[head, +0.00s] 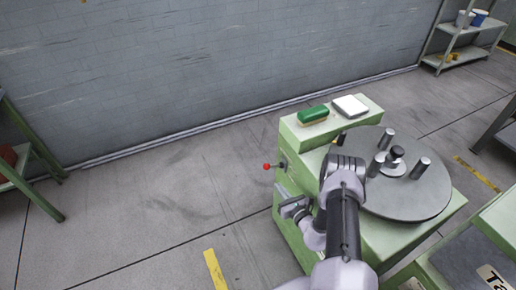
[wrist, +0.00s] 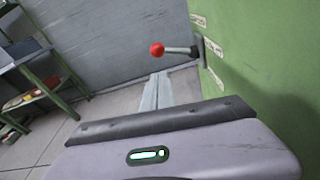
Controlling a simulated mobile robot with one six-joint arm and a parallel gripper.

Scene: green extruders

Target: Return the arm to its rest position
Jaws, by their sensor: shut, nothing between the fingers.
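My arm reaches forward from the bottom of the head view and bends down on the left side of a green machine (head: 292,225). My gripper (head: 290,208) is beside the machine's left face, below a lever with a red knob (head: 267,167). In the wrist view, my gripper's fingers (wrist: 157,92) are together with nothing between them. The red knob (wrist: 157,50) is just above and beyond the fingertips, apart from them in the picture. Its lever joins the labelled green side (wrist: 250,50).
A round grey plate (head: 400,205) with several upright pegs tops the machine. A green brush (head: 313,114) and a white block (head: 350,106) lie on its raised back ledge. A shelf (head: 15,165) stands at the left; the floor (head: 130,220) between is clear.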

